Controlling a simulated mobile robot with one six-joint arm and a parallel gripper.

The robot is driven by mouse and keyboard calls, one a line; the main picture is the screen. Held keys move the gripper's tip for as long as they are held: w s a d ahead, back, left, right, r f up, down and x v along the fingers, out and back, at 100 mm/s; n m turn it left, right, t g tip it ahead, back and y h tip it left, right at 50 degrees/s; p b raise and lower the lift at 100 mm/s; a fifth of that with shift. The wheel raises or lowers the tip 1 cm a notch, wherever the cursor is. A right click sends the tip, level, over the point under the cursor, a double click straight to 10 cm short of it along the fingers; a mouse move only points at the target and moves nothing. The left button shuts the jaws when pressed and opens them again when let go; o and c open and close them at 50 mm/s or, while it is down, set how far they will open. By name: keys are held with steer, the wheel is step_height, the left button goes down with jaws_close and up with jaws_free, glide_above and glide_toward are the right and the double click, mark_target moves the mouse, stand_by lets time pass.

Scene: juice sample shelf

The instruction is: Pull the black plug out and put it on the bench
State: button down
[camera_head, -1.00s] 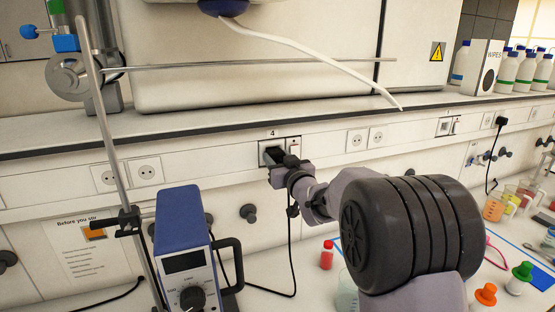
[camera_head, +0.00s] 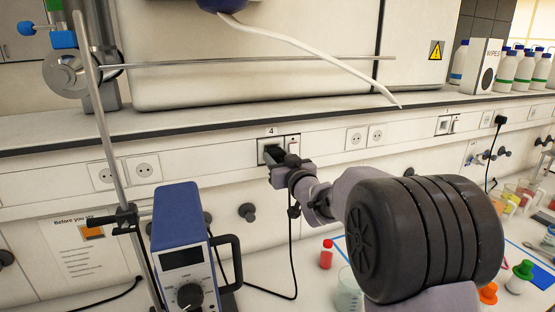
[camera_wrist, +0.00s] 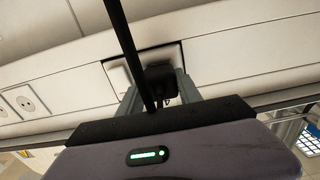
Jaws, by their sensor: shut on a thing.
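The black plug (camera_wrist: 158,80) sits between the two grey fingers of my gripper (camera_wrist: 160,92) in the wrist view. In the head view my gripper (camera_head: 279,164) is at the wall socket marked 4 (camera_head: 264,143), shut on the plug, which is mostly hidden there. I cannot tell whether the plug's pins are still in the socket. A black cable (camera_head: 290,245) hangs below the gripper to the bench (camera_head: 255,302).
A blue instrument with a dial (camera_head: 180,230) and a metal stand rod (camera_head: 105,150) stand left of my gripper. A red-capped bottle (camera_head: 326,256) and a beaker (camera_head: 348,290) stand on the bench below my arm. Some bench between the instrument and bottle is clear.

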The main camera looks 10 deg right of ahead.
steer(key=shift+s+d+f+b, duration=0.1)
steer(key=shift+s+b, duration=0.3)
steer(key=shift+b, duration=0.05)
steer(key=shift+s+d+b, duration=0.2)
steer(key=shift+s+b, duration=0.55)
steer(key=shift+s, duration=0.45)
